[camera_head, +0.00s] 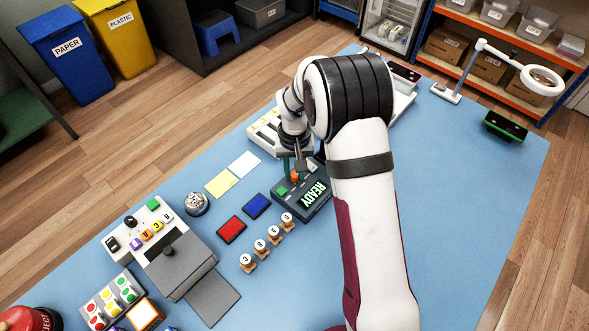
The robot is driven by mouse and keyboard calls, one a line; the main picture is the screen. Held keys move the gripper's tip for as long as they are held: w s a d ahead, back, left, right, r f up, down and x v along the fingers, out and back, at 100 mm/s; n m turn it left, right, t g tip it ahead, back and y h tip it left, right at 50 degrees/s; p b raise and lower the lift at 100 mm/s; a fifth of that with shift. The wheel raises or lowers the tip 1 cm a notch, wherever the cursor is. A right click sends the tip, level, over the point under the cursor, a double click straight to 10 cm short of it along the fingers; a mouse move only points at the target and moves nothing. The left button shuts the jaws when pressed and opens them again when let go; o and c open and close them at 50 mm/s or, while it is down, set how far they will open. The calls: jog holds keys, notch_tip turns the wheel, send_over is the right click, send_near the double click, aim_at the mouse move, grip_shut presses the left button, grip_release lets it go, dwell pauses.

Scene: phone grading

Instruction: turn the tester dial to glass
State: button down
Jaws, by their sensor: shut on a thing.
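The tester (321,207) is a dark grey box with a lit display reading READY, and it lies on the blue table near the middle of the head view. The arm crosses in front of the table just right of the tester.
Red (231,230) and blue (257,206) pads and several lettered wooden stamps (274,235) stand close to the tester's left and front. A bell (196,204) and a white machine (145,226) are farther left. A lamp (490,62) stands at right.

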aim_at(294, 174)
dwell(0.5)
jog(key=c, duration=0.7)
grip_release()
jog(key=shift+o, duration=0.2)
jog(key=shift+r, duration=0.1)
notch_tip(294, 174, up, 16)
jog(key=s+d+r+m, duration=0.1)
jog(key=s+d+r, duration=0.1)
jog(key=s, duration=0.4)
jog(key=s+d+r+m, duration=0.1)
jog(key=s+r, duration=0.2)
jog(key=s, duration=0.4)
jog(key=s+f+m+y, duration=0.1)
jog(key=s, duration=0.7)
jog(key=s+f+m, duration=0.2)
jog(key=s, duration=0.7)
jog(key=shift+d+f+m+y, duration=0.3)
jog(key=shift+d+y, duration=0.05)
jog(key=shift+y, duration=0.05)
